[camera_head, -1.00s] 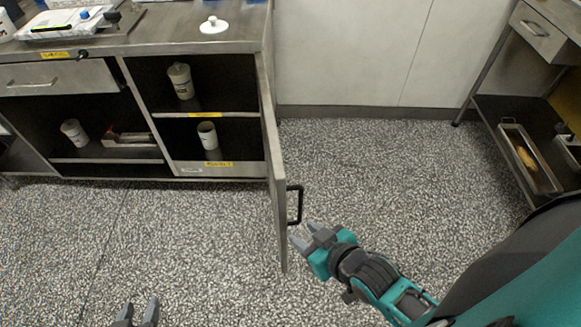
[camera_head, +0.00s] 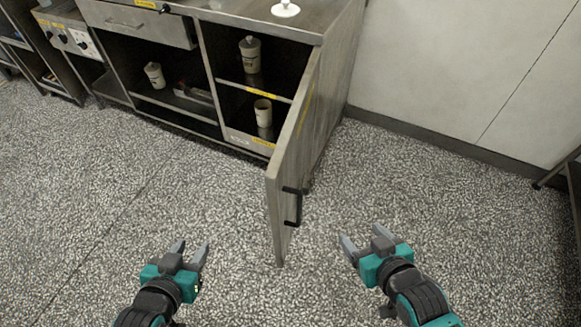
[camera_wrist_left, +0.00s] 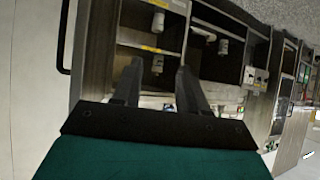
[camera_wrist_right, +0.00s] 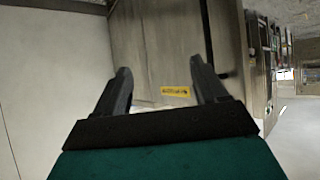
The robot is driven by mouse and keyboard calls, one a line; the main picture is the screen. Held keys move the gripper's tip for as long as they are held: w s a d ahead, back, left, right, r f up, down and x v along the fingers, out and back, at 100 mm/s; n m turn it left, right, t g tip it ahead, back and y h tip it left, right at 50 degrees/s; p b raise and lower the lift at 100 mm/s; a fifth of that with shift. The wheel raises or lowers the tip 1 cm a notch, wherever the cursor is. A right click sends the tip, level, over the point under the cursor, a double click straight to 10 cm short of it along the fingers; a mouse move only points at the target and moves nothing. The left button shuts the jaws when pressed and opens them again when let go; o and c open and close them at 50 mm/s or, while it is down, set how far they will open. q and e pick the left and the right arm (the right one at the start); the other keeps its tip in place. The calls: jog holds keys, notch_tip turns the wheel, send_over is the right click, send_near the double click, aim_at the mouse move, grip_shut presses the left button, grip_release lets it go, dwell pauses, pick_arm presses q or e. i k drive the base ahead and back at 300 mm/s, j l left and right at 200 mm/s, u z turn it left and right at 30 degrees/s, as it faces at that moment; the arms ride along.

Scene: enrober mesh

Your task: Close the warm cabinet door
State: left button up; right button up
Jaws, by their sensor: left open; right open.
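The warm cabinet door (camera_head: 292,165) stands swung open from the right side of the cabinet (camera_head: 338,75). Its black bar handle (camera_head: 293,206) is on the outer face, near the door's free edge. My right gripper (camera_head: 364,240) is open and empty, to the right of the door and apart from the handle. My left gripper (camera_head: 192,252) is open and empty, to the left of the door over the floor. The left wrist view shows the open cabinet front and a black handle (camera_wrist_left: 66,38) at left. In the right wrist view, a grey panel with a yellow label (camera_wrist_right: 176,91) lies beyond the fingers.
Inside the open compartment are a lidded canister (camera_head: 250,52) above and a white cup (camera_head: 263,111) below. Another canister (camera_head: 154,75) sits in the open bay to the left. The speckled floor (camera_head: 190,200) around the door is clear. A pale wall (camera_head: 450,70) stands at right.

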aim_at(292, 156)
jog(key=l+u, duration=0.1)
jog(key=l, duration=0.45)
jog(key=k+l, duration=0.1)
jog(key=l, duration=0.4)
jog(key=l+u, duration=0.15)
jog(key=l, duration=0.4)
jog(key=k+l+u, duration=0.1)
jog(key=l, duration=0.4)
